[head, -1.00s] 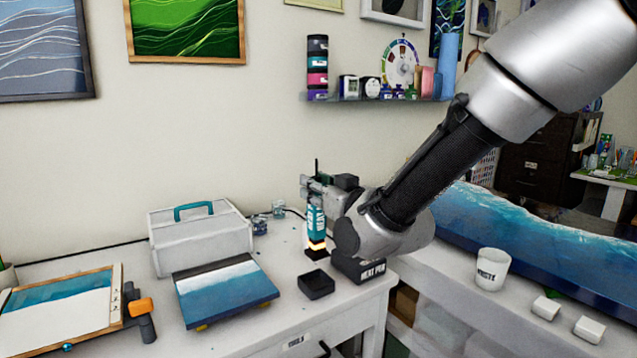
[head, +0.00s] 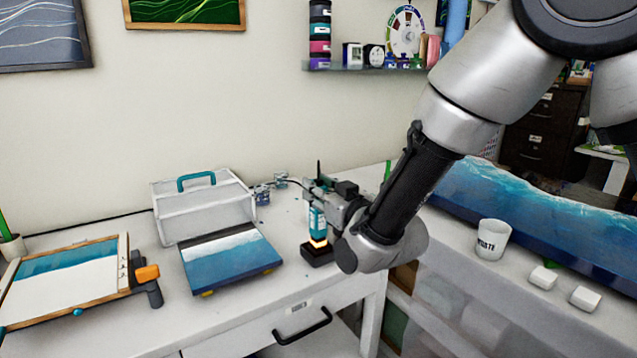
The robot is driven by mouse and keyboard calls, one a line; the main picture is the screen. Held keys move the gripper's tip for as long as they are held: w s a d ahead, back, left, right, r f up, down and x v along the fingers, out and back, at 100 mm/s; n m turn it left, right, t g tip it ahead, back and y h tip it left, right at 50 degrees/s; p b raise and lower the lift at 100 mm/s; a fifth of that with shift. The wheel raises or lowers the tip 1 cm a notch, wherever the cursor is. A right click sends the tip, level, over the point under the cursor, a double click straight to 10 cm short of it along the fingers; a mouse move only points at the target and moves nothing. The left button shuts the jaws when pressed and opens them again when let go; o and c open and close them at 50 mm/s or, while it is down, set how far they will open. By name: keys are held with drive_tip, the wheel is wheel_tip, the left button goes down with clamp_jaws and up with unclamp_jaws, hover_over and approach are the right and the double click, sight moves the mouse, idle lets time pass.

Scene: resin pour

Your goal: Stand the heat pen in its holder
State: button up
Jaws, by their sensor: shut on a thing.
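The heat pen (head: 317,222) is a teal tool with an orange glow at its lower end. It is upright in my gripper (head: 326,196), which is shut on it. Its lower end is right at a small black block (head: 318,255) on the white table. I cannot tell whether the pen is inside the block, touching it or just above it. A black piece labelled "HEAT PEN", seen earlier to the right of this block, is hidden behind my wrist now. Whether the block or the labelled piece is the holder is not clear.
A blue-and-white panel (head: 232,262) lies left of the block, with a white toolbox (head: 203,212) behind it. A framed board (head: 70,280) with an orange-handled clamp is farther left. A white waste cup (head: 492,240) stands right. The table's front edge is close to the block.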

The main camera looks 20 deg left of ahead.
drive_tip(key=shift+f, duration=0.15)
drive_tip(key=o, duration=1.1)
drive_tip(key=v, duration=0.7)
drive_tip(key=shift+s+d, duration=0.2)
